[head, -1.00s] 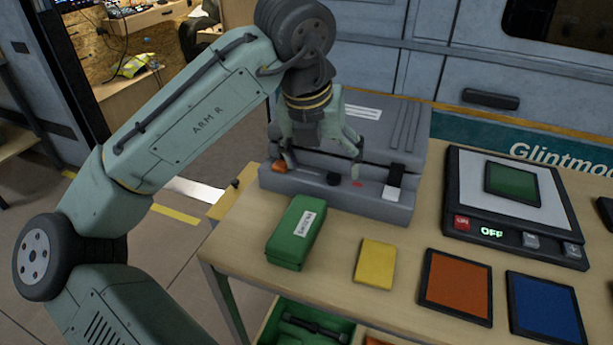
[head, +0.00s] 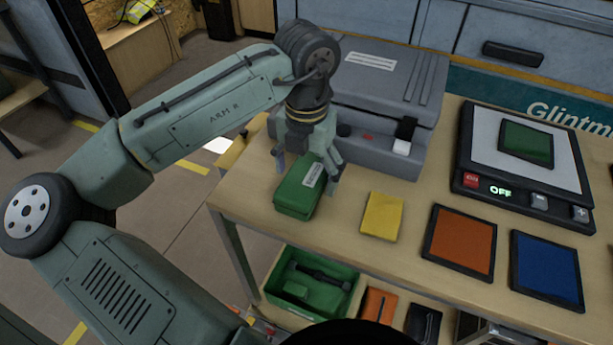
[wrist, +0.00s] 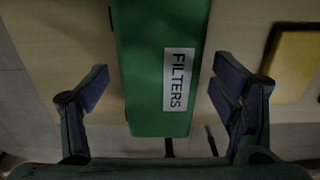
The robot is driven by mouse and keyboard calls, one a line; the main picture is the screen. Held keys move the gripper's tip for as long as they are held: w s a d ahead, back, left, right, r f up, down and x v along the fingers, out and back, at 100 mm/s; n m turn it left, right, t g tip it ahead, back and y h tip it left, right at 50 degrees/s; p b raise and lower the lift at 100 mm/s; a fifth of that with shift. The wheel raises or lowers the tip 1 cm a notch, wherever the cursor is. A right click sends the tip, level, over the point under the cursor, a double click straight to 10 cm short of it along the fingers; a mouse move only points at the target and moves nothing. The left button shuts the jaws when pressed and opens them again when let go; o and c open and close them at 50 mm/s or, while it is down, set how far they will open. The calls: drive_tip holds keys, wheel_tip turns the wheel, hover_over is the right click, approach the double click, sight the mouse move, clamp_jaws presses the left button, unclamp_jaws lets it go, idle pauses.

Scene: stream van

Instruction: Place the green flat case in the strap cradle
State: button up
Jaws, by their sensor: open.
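The green flat case (head: 297,197), with a white label, lies on the wooden table near its left end. In the wrist view the case (wrist: 150,60) lies between my fingers, its label reading FILTERS. My gripper (head: 308,174) is open over the case, one finger on each side. In the wrist view my gripper (wrist: 163,92) shows gaps between both fingers and the case. No strap cradle is plainly recognisable. A black strap with a white end (head: 403,136) shows on the front of the grey unit (head: 375,75) behind my gripper.
A yellow block (head: 382,215), an orange panel (head: 459,242) and a blue panel (head: 547,270) lie to the right. A scale (head: 479,135) bears a green square (head: 526,142). A green bin (head: 310,285) sits below the table top. The grey unit stands close behind my gripper.

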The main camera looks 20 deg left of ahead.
drive_tip(key=shift+f, duration=0.35)
drive_tip(key=shift+c, duration=0.4)
drive_tip(key=shift+r, duration=0.1)
drive_tip(key=c, duration=1.6)
